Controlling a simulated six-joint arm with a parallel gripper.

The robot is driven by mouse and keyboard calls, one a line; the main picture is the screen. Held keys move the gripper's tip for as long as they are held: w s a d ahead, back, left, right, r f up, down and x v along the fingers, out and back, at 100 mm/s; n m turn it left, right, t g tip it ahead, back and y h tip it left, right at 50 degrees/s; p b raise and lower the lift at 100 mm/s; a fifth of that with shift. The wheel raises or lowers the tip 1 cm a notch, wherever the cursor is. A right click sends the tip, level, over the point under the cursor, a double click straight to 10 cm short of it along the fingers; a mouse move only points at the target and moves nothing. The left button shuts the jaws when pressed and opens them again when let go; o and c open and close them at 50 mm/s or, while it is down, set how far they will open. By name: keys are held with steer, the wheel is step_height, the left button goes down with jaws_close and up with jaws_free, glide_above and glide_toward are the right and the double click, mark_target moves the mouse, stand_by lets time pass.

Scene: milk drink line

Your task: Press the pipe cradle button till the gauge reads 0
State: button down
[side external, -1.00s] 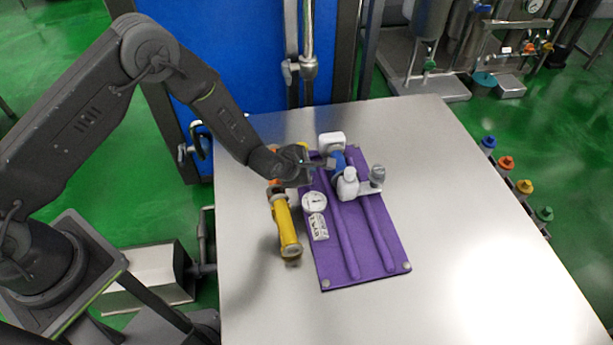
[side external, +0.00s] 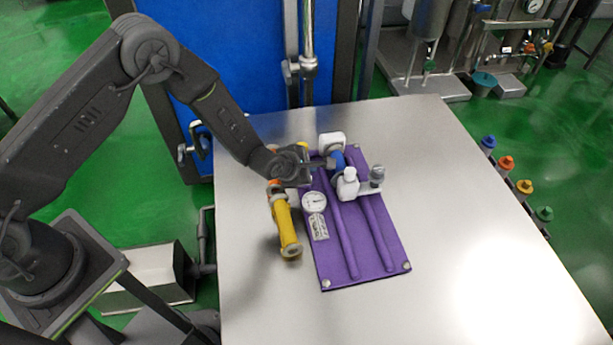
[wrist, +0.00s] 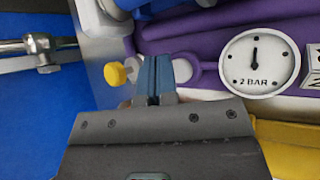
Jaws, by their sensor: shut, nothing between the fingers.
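The purple pipe cradle (side external: 352,235) lies on the steel table with two purple bars along it. Its round white gauge (side external: 314,201) sits near the left edge. In the wrist view the gauge (wrist: 259,62) reads "2 BAR" on its face, and its black needle points straight up. My gripper (side external: 330,162) is over the cradle's far left part. In the wrist view its blue fingertips (wrist: 153,62) are together and empty, beside a pale round piece (wrist: 182,71) within a purple ring. Whether they touch it is unclear. I cannot tell which part is the button.
A yellow knob (wrist: 117,74) is left of my fingertips in the wrist view. The table's right side (side external: 470,220) is clear.

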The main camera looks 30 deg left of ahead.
steer(key=shift+f, duration=0.15)
steer(key=shift+f, duration=0.25)
steer(key=shift+f, duration=0.45)
stand_by(0.6)
steer(key=shift+r, duration=0.15)
stand_by(0.3)
steer(key=shift+r, duration=0.7)
steer(key=shift+r, duration=2.5)
steer(key=shift+r, duration=0.1)
